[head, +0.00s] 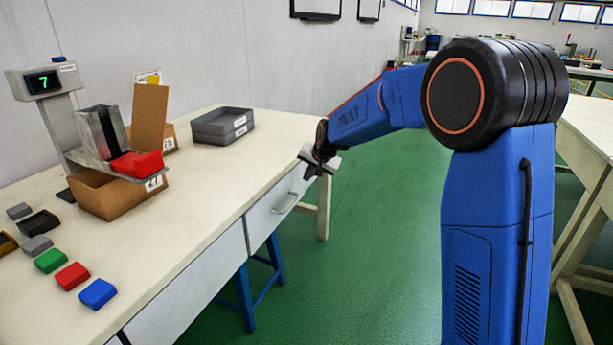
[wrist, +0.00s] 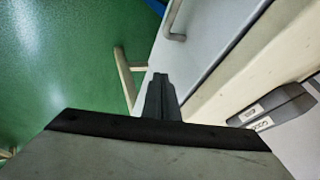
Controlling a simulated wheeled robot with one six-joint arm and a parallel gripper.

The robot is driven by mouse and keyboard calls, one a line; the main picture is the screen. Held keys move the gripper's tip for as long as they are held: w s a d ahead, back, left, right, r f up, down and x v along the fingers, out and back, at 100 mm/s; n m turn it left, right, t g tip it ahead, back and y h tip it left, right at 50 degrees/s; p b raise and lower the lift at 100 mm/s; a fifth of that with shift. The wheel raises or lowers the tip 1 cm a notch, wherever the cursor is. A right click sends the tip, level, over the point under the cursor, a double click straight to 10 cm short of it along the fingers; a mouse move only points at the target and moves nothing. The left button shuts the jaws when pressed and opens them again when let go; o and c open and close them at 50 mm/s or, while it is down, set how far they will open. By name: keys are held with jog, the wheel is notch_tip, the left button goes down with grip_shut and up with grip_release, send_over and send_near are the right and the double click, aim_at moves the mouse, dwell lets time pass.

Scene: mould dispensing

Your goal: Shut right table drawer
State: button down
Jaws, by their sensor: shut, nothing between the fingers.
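The right table drawer (head: 268,219) has a pale front with a bar handle (head: 285,204), under the right end of the long table. Its front looks close to the table's front face; I cannot tell whether a small gap is left. My gripper (head: 310,172) is at the drawer's far right end, just beyond the handle. In the wrist view my gripper (wrist: 160,78) is shut and empty, with its fingers pointing along the pale drawer front (wrist: 212,35). The handle (wrist: 174,22) shows ahead of the fingertips. I cannot tell whether the fingers touch the drawer.
A blue trestle (head: 245,295) stands below. Green floor (head: 385,220) is open in front; another table (head: 585,130) stands at right.

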jog(key=v, duration=1)
jog(key=s+d+r+n, duration=0.1)
jog(key=s+d, duration=0.2)
jog(key=s, duration=0.5)
jog(key=s+d+r+h, duration=0.1)
jog(key=s+d, duration=0.3)
jog(key=s, duration=0.3)
jog(key=s+d+r+n, duration=0.1)
jog(key=s+d, duration=0.2)
jog(key=s, duration=0.5)
jog(key=s+d+f+n, duration=0.1)
jog(key=s+d+f, duration=0.1)
jog(key=s, duration=0.6)
jog(key=s+d+f+g+h, duration=0.1)
jog(key=s+d+f, duration=0.2)
jog(key=s, duration=0.6)
jog(key=s+d+f+n+g, duration=0.1)
jog(key=s+d+f, duration=0.1)
jog(key=s, duration=0.7)
jog(key=shift+d+f+n+h, duration=0.15)
jog(key=shift+d+n+h, duration=0.15)
jog(key=shift+d+h, duration=0.1)
